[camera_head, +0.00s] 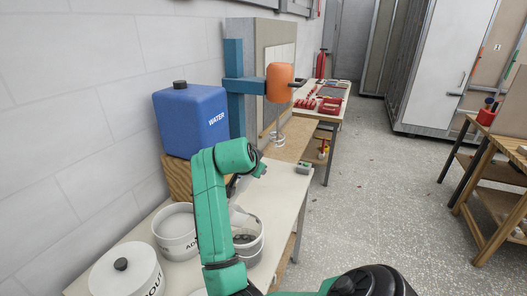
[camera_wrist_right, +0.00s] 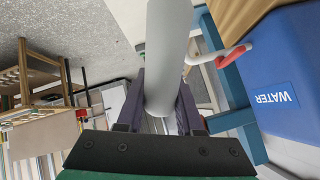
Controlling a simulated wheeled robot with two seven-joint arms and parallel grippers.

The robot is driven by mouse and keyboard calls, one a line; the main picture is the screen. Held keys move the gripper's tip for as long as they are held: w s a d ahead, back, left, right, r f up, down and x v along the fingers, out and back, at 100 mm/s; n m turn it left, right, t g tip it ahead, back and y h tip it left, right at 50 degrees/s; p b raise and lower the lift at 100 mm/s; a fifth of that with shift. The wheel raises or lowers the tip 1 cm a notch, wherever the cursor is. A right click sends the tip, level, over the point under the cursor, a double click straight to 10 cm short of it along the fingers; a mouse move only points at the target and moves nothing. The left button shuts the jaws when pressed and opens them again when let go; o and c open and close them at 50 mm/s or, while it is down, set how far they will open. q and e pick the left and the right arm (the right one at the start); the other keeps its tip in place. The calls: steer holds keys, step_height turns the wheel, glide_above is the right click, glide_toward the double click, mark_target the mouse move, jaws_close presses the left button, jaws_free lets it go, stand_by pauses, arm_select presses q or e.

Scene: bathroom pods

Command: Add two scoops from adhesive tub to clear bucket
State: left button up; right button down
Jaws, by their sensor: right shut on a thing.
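My right arm reaches over the bench, and its gripper (camera_head: 237,187) is partly hidden behind my green arm. In the right wrist view the gripper (camera_wrist_right: 163,108) is shut on a pale grey rounded piece, apparently the scoop (camera_wrist_right: 168,50). In the head view a pale scoop shape (camera_head: 238,214) hangs below the gripper, over the clear bucket (camera_head: 257,246). My arm covers part of the bucket, and grey material shows inside it. The white adhesive tub (camera_head: 172,248) stands open to the left, with pale contents. The scoop's contents cannot be made out. My left gripper is out of view.
A lidded white grout tub (camera_head: 124,282) is at front left. A blue water container (camera_head: 190,120) sits on a wooden block behind the tubs. An orange mixer (camera_head: 279,82) on a blue stand rises beyond. A small grey-green object (camera_head: 304,168) lies on the bench (camera_head: 282,190).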

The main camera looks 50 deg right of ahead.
steer(key=a+h+b, duration=0.1)
steer(key=a+r+h+b, duration=0.1)
steer(key=a+b, duration=0.1)
steer(key=a+n+h+b, duration=0.1)
steer(key=shift+w+a+r+h+b, duration=0.15)
steer(key=shift+w+r+h+b, duration=0.2)
steer(key=shift+w+h+b, duration=0.05)
steer(key=a, duration=0.1)
steer(key=a+r+h, duration=0.1)
steer(key=a+n+h+b, duration=0.1)
steer(key=shift+w+a+r, duration=0.1)
steer(key=shift+w+r, duration=0.2)
steer(key=shift+w, duration=0.05)
steer(key=a+r+n+h, duration=0.1)
steer(key=a+r+h, duration=0.1)
steer(key=r, duration=0.4)
steer(key=shift+w+a+r+t+h+p, duration=0.3)
steer(key=shift+a, duration=0.2)
